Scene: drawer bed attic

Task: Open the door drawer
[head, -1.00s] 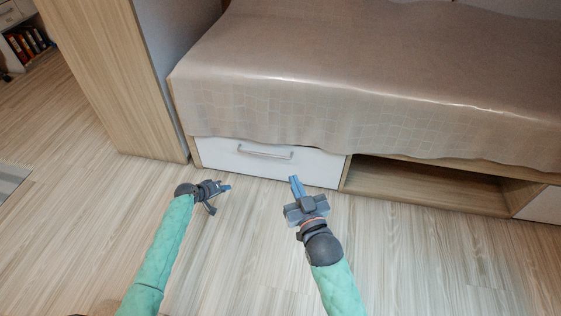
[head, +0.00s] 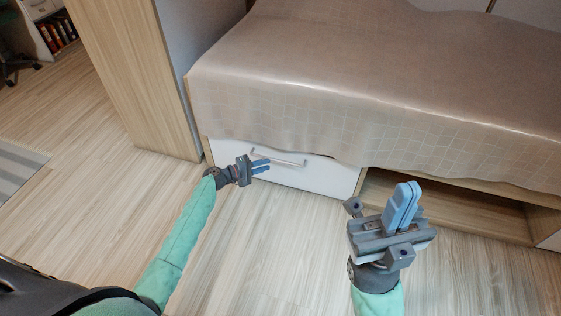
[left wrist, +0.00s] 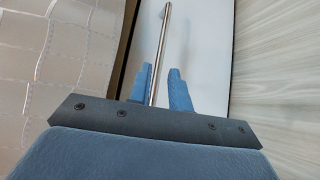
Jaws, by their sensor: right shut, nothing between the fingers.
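The drawer (head: 320,177) is a closed white front low on the bed's left end. Its silver bar handle (head: 292,163) runs level across it. My left gripper (head: 261,166) is at the handle's left part with its two blue fingers apart. In the left wrist view the handle (left wrist: 162,45) runs into the gap between the fingertips (left wrist: 161,85); I cannot tell whether they touch it. My right gripper (head: 404,205) is shut and empty, raised in front of the open compartment right of the drawer.
A bed cover (head: 390,90) hangs down over the drawer's top edge. A wooden cabinet side (head: 140,75) stands left of the bed. An open wooden compartment (head: 460,205) is right of the drawer. The floor (head: 260,240) in front is clear.

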